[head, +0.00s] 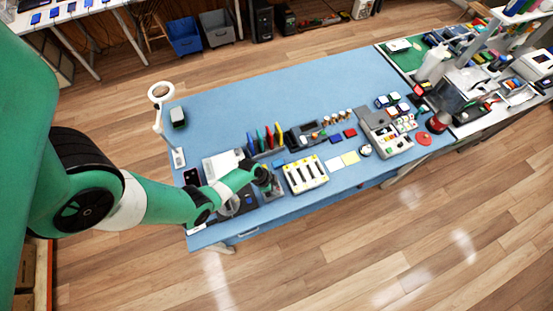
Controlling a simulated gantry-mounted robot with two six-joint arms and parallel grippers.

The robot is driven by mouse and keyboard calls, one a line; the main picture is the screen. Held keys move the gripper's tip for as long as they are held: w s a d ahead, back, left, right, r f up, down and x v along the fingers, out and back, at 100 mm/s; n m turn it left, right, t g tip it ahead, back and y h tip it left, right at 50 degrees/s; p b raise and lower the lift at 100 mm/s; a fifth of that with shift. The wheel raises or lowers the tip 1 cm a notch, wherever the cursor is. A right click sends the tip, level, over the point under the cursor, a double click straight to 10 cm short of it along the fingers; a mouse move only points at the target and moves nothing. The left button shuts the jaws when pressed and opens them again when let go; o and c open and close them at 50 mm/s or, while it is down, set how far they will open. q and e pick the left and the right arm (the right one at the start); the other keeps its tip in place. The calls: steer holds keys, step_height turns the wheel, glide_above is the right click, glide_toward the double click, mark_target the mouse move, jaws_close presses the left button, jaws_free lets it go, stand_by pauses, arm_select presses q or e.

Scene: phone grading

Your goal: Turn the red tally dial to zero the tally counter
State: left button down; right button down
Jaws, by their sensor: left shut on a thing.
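My left gripper (269,186) reaches down at the front of the blue table, just left of a white-and-yellow slotted tray. It is shut at a small dark grey box (274,193); the thing between its fingers is mostly hidden and too small to make out. I cannot make out a red tally dial or a counter readout there. My right gripper is not in view.
The white-and-yellow tray (304,173) stands close to the right of my left gripper. Upright coloured slabs (268,138) stand behind it. A white ring lamp (160,92) rises at the left edge. The blue table (290,92) is clear at the back.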

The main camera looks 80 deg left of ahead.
arm_select(q)
steer(key=shift+f+m, duration=0.1)
steer(key=shift+m, duration=0.5)
steer(key=c, duration=0.7)
jaws_free()
steer(key=shift+c, duration=0.2)
steer(key=p+v, duration=1.1)
steer(key=p, duration=0.1)
steer(key=shift+a+r, duration=0.3)
steer(key=shift+r, duration=0.05)
